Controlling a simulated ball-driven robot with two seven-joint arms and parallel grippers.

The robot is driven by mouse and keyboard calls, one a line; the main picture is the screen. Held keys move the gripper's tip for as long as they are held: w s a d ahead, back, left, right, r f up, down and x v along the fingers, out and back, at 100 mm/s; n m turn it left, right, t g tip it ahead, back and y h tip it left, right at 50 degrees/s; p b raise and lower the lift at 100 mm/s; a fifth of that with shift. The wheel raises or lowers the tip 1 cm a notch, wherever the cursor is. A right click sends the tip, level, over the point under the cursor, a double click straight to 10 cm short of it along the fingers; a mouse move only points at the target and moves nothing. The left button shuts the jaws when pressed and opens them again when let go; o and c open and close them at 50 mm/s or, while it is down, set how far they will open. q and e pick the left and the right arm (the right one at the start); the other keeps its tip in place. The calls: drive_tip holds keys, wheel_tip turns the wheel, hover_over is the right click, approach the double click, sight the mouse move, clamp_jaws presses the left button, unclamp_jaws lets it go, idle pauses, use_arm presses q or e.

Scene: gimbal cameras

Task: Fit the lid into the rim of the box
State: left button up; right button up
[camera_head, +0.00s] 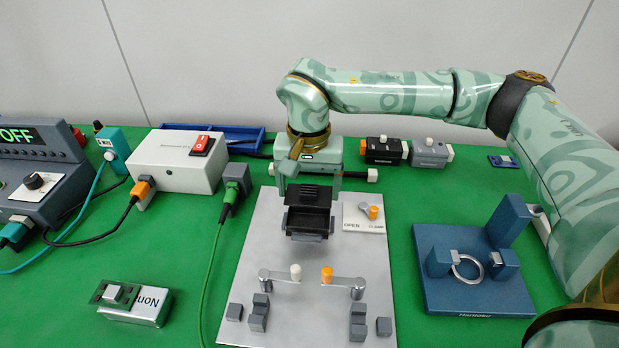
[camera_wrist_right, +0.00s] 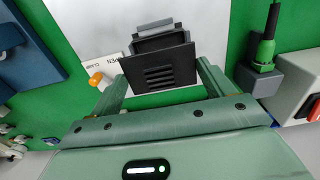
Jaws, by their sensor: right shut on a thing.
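A black slotted lid (camera_head: 310,192) is between the two fingers of my right gripper (camera_head: 309,185), which is shut on it. The wrist view shows the lid (camera_wrist_right: 163,76) between the green fingers (camera_wrist_right: 163,84). The small black box (camera_head: 307,221) is open at the top and stands on the grey plate, just in front of the lid in the head view. It also shows beyond the lid in the wrist view (camera_wrist_right: 160,42). The lid overlaps the box's far edge in view; I cannot tell whether they touch. My left gripper is not in view.
The grey plate (camera_head: 262,240) carries two clamp levers and several grey blocks. An OPEN/CLAMP panel (camera_head: 362,222) with an orange knob is right of the box. A blue fixture with a ring (camera_head: 425,290) stands further right. A green cable (camera_head: 212,270) runs left of the plate.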

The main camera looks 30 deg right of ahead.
drive_tip(key=shift+w+f+b, duration=0.1)
drive_tip(key=shift+f+b, duration=0.4)
drive_tip(key=shift+f, duration=1.8)
drive_tip(key=shift+p, duration=0.45)
drive_tip(key=shift+r, duration=0.1)
drive_tip(key=shift+p, duration=0.35)
drive_tip(key=shift+p, duration=0.4)
